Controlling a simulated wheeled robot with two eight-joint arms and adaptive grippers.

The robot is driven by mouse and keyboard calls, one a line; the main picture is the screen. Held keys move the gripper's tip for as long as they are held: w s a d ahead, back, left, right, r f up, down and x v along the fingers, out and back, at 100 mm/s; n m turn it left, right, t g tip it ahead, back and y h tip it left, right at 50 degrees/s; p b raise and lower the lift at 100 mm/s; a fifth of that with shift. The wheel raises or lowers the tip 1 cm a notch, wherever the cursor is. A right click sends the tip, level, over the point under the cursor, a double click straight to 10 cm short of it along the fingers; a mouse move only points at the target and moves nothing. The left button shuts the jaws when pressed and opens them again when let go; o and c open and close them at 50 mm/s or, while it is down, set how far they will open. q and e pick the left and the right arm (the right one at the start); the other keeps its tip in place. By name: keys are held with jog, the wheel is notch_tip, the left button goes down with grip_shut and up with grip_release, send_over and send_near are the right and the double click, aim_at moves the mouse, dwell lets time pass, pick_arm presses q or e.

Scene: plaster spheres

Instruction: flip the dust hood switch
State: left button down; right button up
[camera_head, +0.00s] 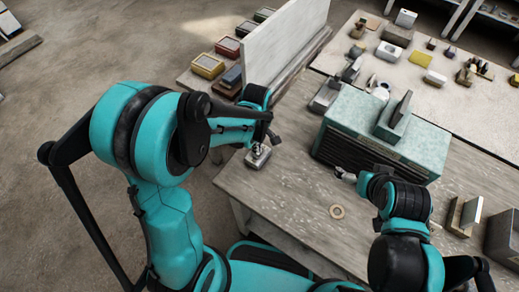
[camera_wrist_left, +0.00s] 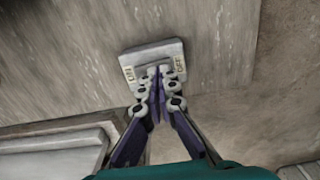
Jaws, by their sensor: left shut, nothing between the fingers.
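The switch (camera_head: 258,158) is a small pale grey box on the left edge of the wooden table. In the left wrist view the switch (camera_wrist_left: 150,54) has a label at each end; the right one appears to read OFF. My left gripper (camera_head: 260,147) is over it, and in the wrist view its fingertips (camera_wrist_left: 158,76) are shut, empty, in front of the box's middle. They hide the lever, so I cannot tell its position or whether they touch it. My right gripper (camera_head: 343,174) is beside the teal box, and its fingers are too small to read.
A teal metal box (camera_head: 424,150) with a dark slotted front stands on the table (camera_head: 290,195). A tan ring (camera_head: 337,211) lies in front of it. A pale upright panel (camera_head: 285,42) stands behind my left gripper, with coloured trays (camera_head: 208,66) beyond. The table's front middle is mostly clear.

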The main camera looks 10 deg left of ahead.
pick_arm(q)
jog(key=shift+r+p, duration=1.95)
jog(key=shift+r, duration=0.95)
jog(key=s+a+r+m+t+b, duration=0.2)
jog(key=s+m+t+b, duration=0.1)
jog(key=m, duration=0.4)
jog(key=s+a+r+m+t+b, duration=0.2)
jog(key=s+r+m+t+b, duration=0.1)
jog(key=s+m, duration=0.4)
jog(key=shift+s+a+t+b, duration=0.15)
jog(key=shift+a+t+b, duration=0.3)
jog(key=shift+b, duration=0.5)
jog(key=shift+d+r, duration=0.1)
